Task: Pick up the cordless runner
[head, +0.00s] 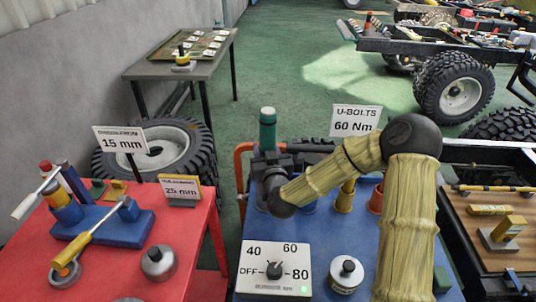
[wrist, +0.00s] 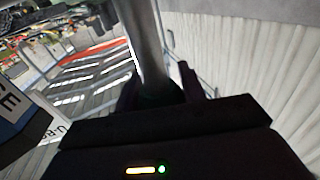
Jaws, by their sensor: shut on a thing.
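My gripper (head: 268,166) is at the back left of the blue table, dark and partly hidden by its own wrist in the head view. In the wrist view my gripper (wrist: 160,88) is shut on a smooth grey shaft (wrist: 148,40), which I take to be the cordless runner. The shaft runs up and away between the dark fingers. In the head view a green cylinder with a pale top (head: 268,130) rises just behind my gripper. I cannot tell whether it is the same thing. The lower end of the held thing is hidden.
The blue table (head: 330,240) bears a dial box (head: 274,270), a grey weight (head: 346,274) and several coloured cups. A U-BOLTS sign (head: 355,120) stands behind. The red table (head: 195,270) with tools is left. Chassis frames stand right.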

